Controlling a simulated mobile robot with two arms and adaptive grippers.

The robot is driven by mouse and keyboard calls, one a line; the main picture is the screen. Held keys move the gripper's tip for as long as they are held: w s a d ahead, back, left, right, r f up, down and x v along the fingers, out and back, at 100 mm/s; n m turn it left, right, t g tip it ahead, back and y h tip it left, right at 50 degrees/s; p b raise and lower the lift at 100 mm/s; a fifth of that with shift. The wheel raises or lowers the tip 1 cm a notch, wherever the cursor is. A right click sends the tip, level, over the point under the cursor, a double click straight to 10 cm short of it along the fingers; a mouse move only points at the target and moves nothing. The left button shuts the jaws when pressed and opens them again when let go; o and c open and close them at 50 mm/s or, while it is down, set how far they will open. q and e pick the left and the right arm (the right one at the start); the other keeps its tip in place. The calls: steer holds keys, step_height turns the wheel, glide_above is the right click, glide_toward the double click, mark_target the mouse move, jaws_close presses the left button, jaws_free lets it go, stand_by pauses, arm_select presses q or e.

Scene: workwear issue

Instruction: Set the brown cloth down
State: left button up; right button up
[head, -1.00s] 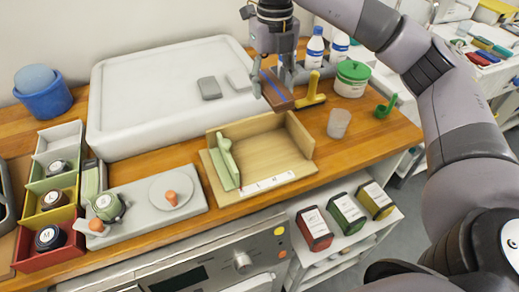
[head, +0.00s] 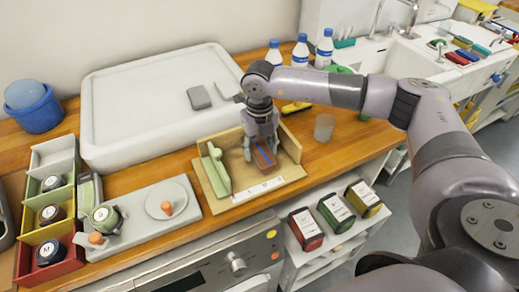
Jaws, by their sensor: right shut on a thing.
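The brown cloth (head: 264,157) is a small folded block with a blue stripe on its upper side. My right gripper (head: 261,147) is shut on it and points down into the open-fronted wooden tray (head: 215,192). The cloth is over the right part of the tray floor, beside a green piece (head: 216,168) standing at the left. I cannot tell whether the cloth touches the floor. The gripper hides part of the tray's back wall. My left gripper is not in view.
A translucent cup (head: 324,127) stands to the right. A grey board (head: 140,208) with a plate lies left. Several boxes (head: 305,229) sit on a lower shelf in front.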

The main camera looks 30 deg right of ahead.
steer(key=shift+f, duration=0.8)
steer(key=shift+f, duration=0.2)
steer(key=o, duration=1.2)
steer(key=shift+r, duration=0.1)
steer(key=shift+c, duration=0.2)
